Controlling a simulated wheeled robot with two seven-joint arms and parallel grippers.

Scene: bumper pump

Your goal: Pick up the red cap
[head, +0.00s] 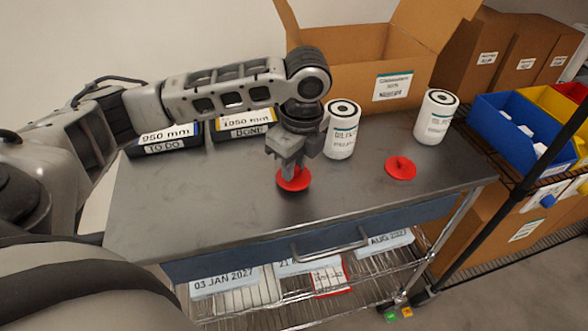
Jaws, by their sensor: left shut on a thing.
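In the head view, my left gripper (292,168) points down over the middle of the grey table top. It is shut on a red cap (294,184), a disc with a raised middle part. The gripper's fingers hide part of that middle. I cannot tell whether the cap's rim touches the table or hangs just above it. A second red cap (401,168) lies flat on the table to the right, apart from the gripper. My right gripper is not in view.
Two white filter canisters (341,131) (436,117) stand upright near the back of the table (220,215). An open cardboard box (350,85) is behind them. Two labelled dark bins (165,143) (241,128) are at the back left. The front of the table is clear.

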